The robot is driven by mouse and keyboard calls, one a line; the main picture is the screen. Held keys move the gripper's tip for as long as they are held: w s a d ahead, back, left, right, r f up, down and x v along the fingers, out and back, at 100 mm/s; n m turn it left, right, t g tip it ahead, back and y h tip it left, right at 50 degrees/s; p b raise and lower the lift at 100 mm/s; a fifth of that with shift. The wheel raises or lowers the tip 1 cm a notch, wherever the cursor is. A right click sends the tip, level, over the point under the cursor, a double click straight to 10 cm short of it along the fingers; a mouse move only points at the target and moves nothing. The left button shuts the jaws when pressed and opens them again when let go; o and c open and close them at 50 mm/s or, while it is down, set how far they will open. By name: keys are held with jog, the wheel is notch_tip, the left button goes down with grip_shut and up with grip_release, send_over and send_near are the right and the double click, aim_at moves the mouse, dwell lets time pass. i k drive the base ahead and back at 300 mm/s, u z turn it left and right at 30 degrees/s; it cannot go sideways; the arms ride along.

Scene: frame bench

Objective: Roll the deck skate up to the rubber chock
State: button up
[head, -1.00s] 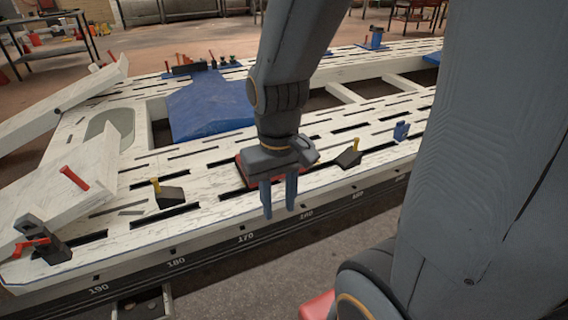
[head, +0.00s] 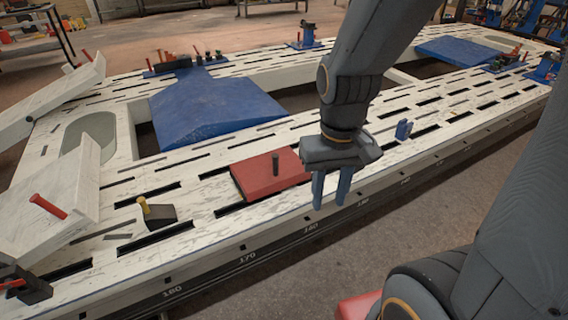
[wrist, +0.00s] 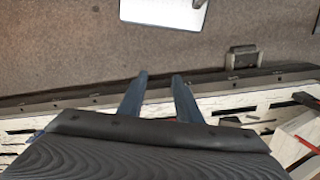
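The deck skate is a flat red block (head: 258,181) with a dark upright post, lying on the slotted white bench in the head view. A black rubber chock (head: 158,219) with a yellow handle sits to its left, with bare deck between them. My gripper (head: 330,206) hangs over the bench's front edge, to the right of the skate and apart from it. Its two fingers point down, spread and empty. They also show spread in the wrist view (wrist: 159,78). A second yellow-handled chock seen earlier does not show now; my gripper may hide it.
A blue sloped panel (head: 215,108) lies behind the skate. A red-handled tool (head: 48,206) is at the left. Open floor (head: 430,215) runs along the front.

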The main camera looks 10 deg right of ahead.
aim_at(256, 176)
jog(key=u, duration=0.35)
jog(key=i, duration=0.85)
jog(key=u, duration=0.1)
